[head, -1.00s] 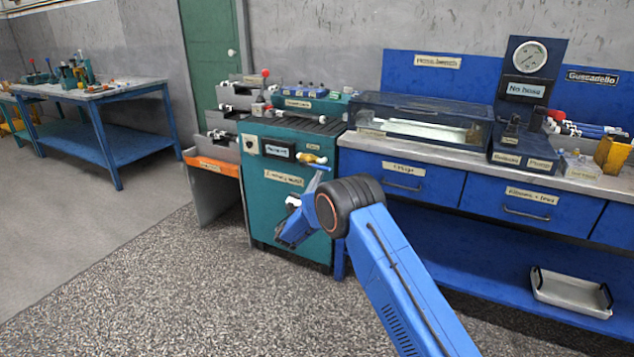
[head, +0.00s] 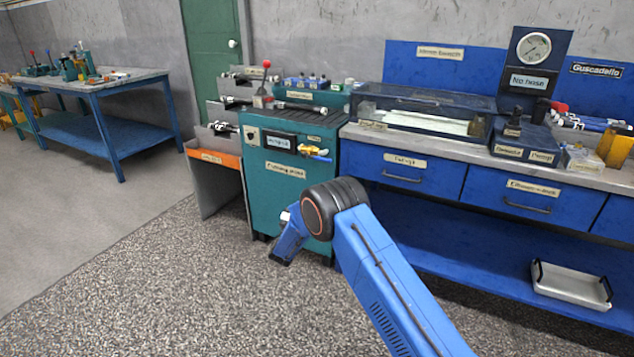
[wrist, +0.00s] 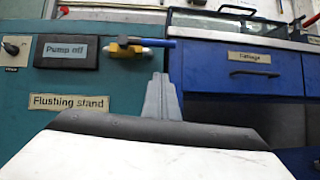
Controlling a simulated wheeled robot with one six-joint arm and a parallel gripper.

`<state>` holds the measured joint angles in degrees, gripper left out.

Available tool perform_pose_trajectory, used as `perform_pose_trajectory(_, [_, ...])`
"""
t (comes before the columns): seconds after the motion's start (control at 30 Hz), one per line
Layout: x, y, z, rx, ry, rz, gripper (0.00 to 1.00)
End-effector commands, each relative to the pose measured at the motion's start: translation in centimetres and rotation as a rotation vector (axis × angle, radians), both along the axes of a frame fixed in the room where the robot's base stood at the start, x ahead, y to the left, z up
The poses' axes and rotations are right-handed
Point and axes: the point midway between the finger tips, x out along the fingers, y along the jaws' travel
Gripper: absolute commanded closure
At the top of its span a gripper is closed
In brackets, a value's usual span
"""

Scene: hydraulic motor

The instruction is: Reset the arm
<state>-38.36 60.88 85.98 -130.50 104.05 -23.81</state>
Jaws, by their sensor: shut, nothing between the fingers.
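My gripper (wrist: 162,97) shows in the wrist view as two grey fingers pressed together, with nothing between them. It points at the gap between the teal flushing stand (wrist: 95,85) and the blue bench, and it appears apart from both. In the head view my bent blue arm (head: 385,270) stands in front of the flushing stand (head: 285,190), and the fingers cannot be made out. A yellow valve with a blue handle (head: 313,152) is on the stand's front; it also shows in the wrist view (wrist: 135,46), above and left of the fingers. The panel beside it reads "Pump off" (wrist: 65,51).
The blue bench with drawers (head: 410,168) stands to the right, with a clear-covered tank (head: 425,108) and a pressure gauge (head: 533,48) on top. A metal tray (head: 570,285) lies on its lower shelf. Open speckled floor (head: 150,290) lies to the left.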

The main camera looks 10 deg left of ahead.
Motion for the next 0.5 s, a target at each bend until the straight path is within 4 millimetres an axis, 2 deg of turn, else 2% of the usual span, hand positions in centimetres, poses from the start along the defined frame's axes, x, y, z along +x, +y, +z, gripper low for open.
perform_pose_trajectory(0.1, [-1.5,0.6,-1.1,0.000,0.000,0.002,1.00])
perform_pose_trajectory(0.3, [-2.8,1.1,-2.0,-0.001,0.000,0.001,1.00])
perform_pose_trajectory(0.4, [-2.9,0.5,-1.6,0.010,0.003,-0.010,1.00])
perform_pose_trajectory(0.5, [-2.6,-1.5,0.1,0.042,0.013,-0.045,1.00])
